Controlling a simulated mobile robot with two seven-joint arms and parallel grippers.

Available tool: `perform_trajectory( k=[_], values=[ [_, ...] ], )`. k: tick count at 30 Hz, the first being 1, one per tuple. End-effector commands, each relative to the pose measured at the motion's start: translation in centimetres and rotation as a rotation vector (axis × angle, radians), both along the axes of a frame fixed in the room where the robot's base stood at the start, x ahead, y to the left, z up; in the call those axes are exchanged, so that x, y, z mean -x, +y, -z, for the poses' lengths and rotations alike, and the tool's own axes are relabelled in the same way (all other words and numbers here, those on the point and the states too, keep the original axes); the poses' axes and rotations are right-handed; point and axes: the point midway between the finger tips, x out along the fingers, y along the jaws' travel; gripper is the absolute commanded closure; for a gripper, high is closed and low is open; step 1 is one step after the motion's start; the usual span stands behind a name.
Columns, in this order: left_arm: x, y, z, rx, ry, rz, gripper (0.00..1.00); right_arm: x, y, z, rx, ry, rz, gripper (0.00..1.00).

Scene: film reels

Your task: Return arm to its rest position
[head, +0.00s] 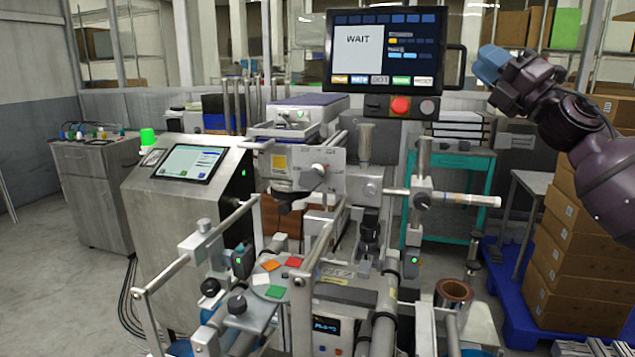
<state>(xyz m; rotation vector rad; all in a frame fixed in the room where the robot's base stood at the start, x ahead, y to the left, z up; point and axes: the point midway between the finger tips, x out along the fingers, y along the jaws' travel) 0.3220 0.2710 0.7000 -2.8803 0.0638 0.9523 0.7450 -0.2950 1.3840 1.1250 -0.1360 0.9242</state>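My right arm (590,145) comes in from the right edge and is raised, dark purple and black. My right gripper (487,66) is at its end, pointing left, with blue tips. It appears just right of the monitor's handle in the picture, and I see no contact. Whether its fingers are open or shut cannot be made out, and no separate held object can be told from the blue tips. My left arm and gripper are out of view. The monitor (383,60) shows "WAIT".
A film-reel machine (330,180) with rods and rollers fills the middle. A red button (400,105) sits under the monitor. A grey cabinet with a tablet screen (190,162) stands left. Stacked cardboard boxes (575,265) stand on a blue pallet (510,310) at right, below my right arm.

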Motion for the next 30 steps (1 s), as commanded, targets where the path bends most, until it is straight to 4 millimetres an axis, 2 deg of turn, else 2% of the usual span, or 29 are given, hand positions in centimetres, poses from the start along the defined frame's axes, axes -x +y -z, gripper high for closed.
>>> perform_trajectory(
  k=[1, 8, 17, 23, 30],
  values=[
    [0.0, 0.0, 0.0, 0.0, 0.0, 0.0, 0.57, -0.1, 0.4, 2.1, -0.069, 0.051, -0.021, 0.78],
    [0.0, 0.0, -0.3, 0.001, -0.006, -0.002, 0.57, -0.1, 1.4, 11.9, -0.378, 0.304, -0.08, 0.78],
    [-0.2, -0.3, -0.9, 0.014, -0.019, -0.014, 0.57, 2.2, 1.8, 24.6, -0.7, 0.609, -0.087, 0.78],
    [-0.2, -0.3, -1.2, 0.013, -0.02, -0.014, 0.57, 5.3, 2.1, 32.9, -0.899, 0.803, -0.064, 0.78],
    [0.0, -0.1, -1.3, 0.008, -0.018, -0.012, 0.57, 10.7, 2.5, 42.0, -1.123, 1.012, -0.014, 0.78]
  ],
)
